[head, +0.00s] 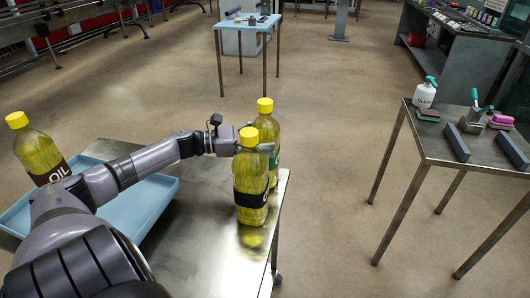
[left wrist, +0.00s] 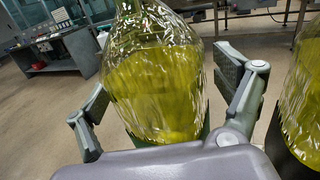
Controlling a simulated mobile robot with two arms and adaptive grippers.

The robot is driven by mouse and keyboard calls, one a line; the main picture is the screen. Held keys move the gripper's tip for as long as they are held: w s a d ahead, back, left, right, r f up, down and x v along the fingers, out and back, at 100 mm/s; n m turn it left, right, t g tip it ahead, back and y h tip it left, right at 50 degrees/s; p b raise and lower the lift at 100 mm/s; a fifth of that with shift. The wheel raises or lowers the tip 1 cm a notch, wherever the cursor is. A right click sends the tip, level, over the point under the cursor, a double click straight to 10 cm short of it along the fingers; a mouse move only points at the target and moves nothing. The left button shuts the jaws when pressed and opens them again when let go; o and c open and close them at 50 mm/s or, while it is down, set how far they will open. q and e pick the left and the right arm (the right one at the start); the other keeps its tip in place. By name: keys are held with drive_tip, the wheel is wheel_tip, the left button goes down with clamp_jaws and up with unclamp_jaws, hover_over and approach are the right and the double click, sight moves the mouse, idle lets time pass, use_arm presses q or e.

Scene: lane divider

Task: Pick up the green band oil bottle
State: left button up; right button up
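The green band oil bottle (head: 268,127) stands upright at the right end of the metal table, with a yellow cap and yellow oil. The front bottle partly hides it in the head view. In the left wrist view this bottle (left wrist: 153,75) stands between my left gripper's (left wrist: 172,92) fingers, its dark green band low down. The fingers are spread either side of it, with a gap showing on the right. In the head view my left gripper (head: 252,146) reaches in from the left behind the front bottle's cap. My right gripper is out of view.
A black-banded oil bottle (head: 250,180) stands close in front, and shows at the right of the left wrist view (left wrist: 302,95). A side table (head: 450,150) holds a white bottle and blocks.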

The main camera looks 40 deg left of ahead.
use_arm(q)
drive_tip(key=c, duration=1.7)
drive_tip(key=shift+r, duration=0.1)
drive_tip(key=shift+c, duration=0.6)
